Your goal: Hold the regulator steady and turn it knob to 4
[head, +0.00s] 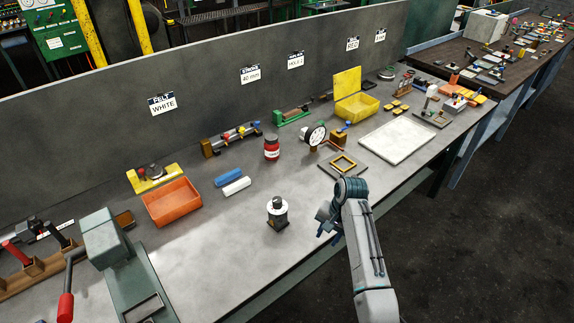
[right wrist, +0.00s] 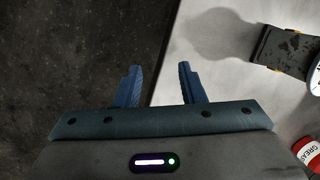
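The regulator (head: 278,209) stands upright near the front middle of the bench, with a white round body, a dark knob on top and a dark base. I cannot read the knob's setting. My right gripper (head: 325,217) is to the right of the regulator and apart from it, at the bench's front edge. In the right wrist view its blue fingers (right wrist: 160,86) are spread with nothing between them. My left gripper is not in view.
A red grease can (head: 271,149) and a dial gauge (head: 315,135) stand behind the regulator. Bench around the regulator is clear.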

